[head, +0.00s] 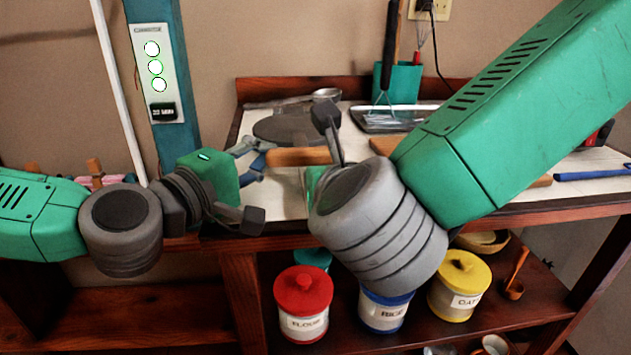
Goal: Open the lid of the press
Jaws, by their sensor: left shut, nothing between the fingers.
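What looks like the press is a dark grey round plate (290,127) on the pale countertop, with blue-grey metal parts (250,158) at its left. A wooden bar (298,157), possibly its handle, lies in front of the plate. Whether the lid is raised or down is unclear. My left gripper (252,220) is shut and empty at the counter's front edge, left of and nearer than the plate. My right gripper (328,122) is mostly hidden behind its own wrist; one dark finger shows beside the right end of the wooden bar. Contact there cannot be told.
A green utensil holder (398,83) and a metal tray (391,119) stand behind on the counter. Red (303,303), blue (385,312) and yellow (460,285) canisters stand on the shelf below. A teal post with a button panel (158,73) rises at left.

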